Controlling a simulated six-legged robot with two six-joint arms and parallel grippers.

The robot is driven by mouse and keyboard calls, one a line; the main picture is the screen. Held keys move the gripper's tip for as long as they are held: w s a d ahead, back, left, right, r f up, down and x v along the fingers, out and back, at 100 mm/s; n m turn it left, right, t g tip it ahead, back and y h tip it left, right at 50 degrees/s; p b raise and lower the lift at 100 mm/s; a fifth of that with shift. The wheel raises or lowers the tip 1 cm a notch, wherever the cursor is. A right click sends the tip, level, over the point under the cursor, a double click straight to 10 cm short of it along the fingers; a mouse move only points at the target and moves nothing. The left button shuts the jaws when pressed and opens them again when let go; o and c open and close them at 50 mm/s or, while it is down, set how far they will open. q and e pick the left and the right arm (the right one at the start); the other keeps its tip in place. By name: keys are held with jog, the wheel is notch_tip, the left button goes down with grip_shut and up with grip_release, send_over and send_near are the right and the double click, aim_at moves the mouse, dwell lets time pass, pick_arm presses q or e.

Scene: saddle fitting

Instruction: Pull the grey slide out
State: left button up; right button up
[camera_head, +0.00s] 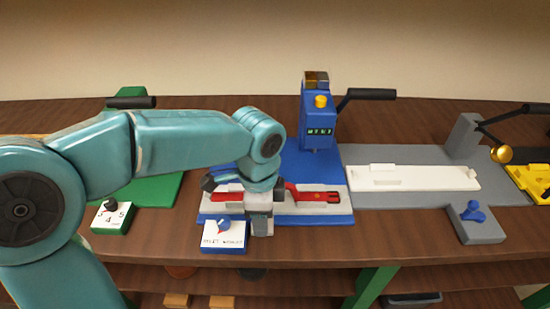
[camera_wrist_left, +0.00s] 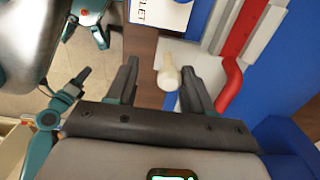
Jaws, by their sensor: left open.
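The light grey slide (camera_head: 330,206) lies along the front of the blue station (camera_head: 290,160), with a long red piece (camera_head: 300,193) on it. In the left wrist view the slide's grey body (camera_wrist_left: 207,68) has a pale round knob (camera_wrist_left: 168,74) on its near side, beside the red piece (camera_wrist_left: 235,50). My left gripper (camera_head: 262,228) points down at the slide's front edge and hides part of it. In the left wrist view its open fingers (camera_wrist_left: 160,72) stand either side of the knob. I cannot tell whether they touch it. My right gripper is not in view.
A white label block with a blue dial (camera_head: 224,233) stands just left of my gripper. A grey station (camera_head: 400,160) with a white plate (camera_head: 415,177) is on the right. A green station (camera_head: 150,190) is on the left. The table's front edge is close by.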

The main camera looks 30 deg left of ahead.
pick_arm(q)
jog(key=shift+r+p, duration=1.85)
jog(key=shift+r, duration=0.6)
jog(key=shift+f, duration=0.1)
jog(key=shift+s, duration=0.1)
